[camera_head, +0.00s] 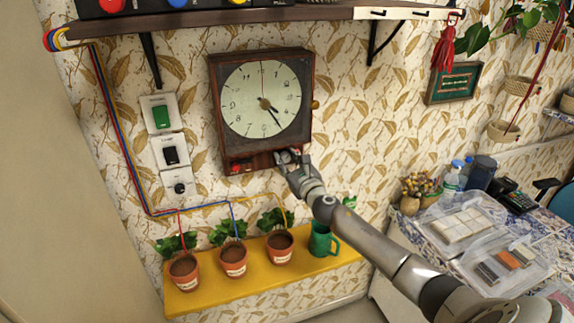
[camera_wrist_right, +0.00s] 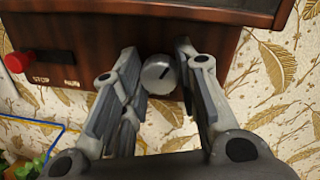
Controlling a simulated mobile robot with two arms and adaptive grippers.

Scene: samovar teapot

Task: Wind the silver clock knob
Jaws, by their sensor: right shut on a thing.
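A dark wooden wall clock (camera_head: 214,100) with a round pale dial hangs on the wall. The silver knob (camera_wrist_right: 158,76), round with a dark slanted mark, is on the clock's lower front panel in the wrist view. In the head view my gripper hides most of it. My right gripper (camera_head: 290,158) is at the lower right of the clock. In the wrist view its fingers (camera_wrist_right: 158,58) stand on both sides of the silver knob, shut on it. My left gripper is not in view.
A red knob (camera_wrist_right: 18,62) beside a dark slot is left of the silver knob, by a "STOP" label. A brass knob (camera_head: 316,105) is on the clock's right side. A shelf (camera_head: 200,22) is above; a yellow shelf (camera_head: 205,300) with potted plants and a green mug (camera_head: 320,240) is below.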

